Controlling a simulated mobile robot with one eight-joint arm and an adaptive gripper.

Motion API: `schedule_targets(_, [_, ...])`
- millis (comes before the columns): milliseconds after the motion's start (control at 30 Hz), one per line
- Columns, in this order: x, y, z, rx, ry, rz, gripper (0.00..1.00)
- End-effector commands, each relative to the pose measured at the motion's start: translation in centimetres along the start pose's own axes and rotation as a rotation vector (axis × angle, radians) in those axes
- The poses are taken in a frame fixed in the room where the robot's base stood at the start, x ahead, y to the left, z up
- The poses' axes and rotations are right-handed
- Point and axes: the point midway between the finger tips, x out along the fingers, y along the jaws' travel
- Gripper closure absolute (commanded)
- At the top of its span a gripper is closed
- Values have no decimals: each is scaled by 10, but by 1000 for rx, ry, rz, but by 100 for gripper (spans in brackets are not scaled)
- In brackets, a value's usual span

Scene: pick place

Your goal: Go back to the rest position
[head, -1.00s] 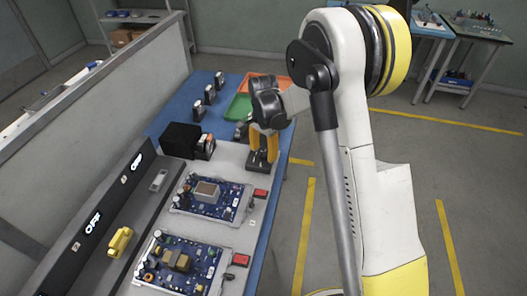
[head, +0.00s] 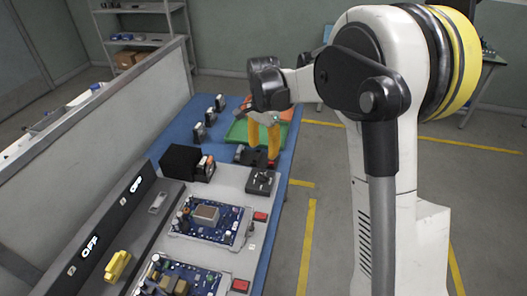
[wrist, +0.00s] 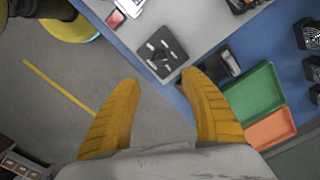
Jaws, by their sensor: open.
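My gripper (head: 263,141) hangs above the far part of the workbench, with its two yellow fingers pointing down. It also shows in the wrist view (wrist: 165,105), where the fingers are spread apart with nothing between them. A small dark square fixture (head: 262,181) sits on the grey panel (head: 234,178) below and nearer than the fingers. The same fixture lies beyond the fingertips in the wrist view (wrist: 161,53). The fingers look clear of the bench.
A green tray (head: 240,133) and an orange tray (head: 285,113) lie behind the gripper. A black box (head: 181,162), circuit boards (head: 212,218) and a yellow object (head: 117,266) occupy the bench. A partition (head: 100,125) stands at left. Open floor (head: 315,150) lies right of the bench.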

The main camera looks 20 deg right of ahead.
Motion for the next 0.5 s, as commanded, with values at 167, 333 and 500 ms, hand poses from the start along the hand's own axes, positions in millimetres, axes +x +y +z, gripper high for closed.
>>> schedule_targets(167, [0, 0, 0, 0, 0, 0, 48])
schedule_targets(333, [-3, 2, 1, -9, 3, -5, 48])
schedule_targets(500, [-35, 24, 14, -115, 38, -58, 48])
